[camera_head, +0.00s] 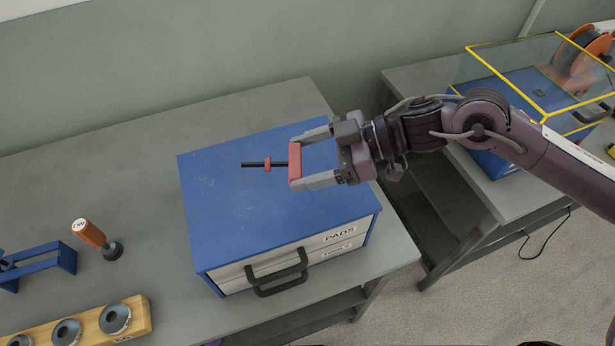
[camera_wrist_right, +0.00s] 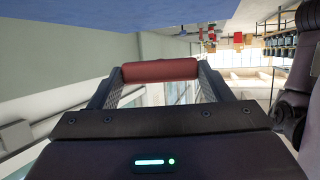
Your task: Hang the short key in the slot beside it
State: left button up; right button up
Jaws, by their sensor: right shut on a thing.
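A T-shaped key with a red cross handle (camera_head: 295,166), a black shaft and a small red collar (camera_head: 267,164) is held over the blue drawer cabinet (camera_head: 235,180), its shaft pointing left. I take it to be the short key. My right gripper (camera_head: 296,167) is shut on the handle, one finger at each end. In the right wrist view the red handle (camera_wrist_right: 160,71) spans the two fingers, and its shaft is hidden. I cannot tell the gap between key and cabinet top. No slot for it is clearly visible. My left gripper is not in view.
The cabinet has a black drawer handle (camera_head: 278,275) and a PADS label. On the bench (camera_head: 120,165) are an orange-handled tool (camera_head: 90,233), a blue bracket (camera_head: 60,257) and a wooden block with dark rings (camera_head: 140,318). A yellow-edged clear case (camera_head: 520,95) stands at right.

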notch_tip(320, 180, up, 13)
jog(key=b, duration=0.2)
jog(key=shift+r, duration=0.1)
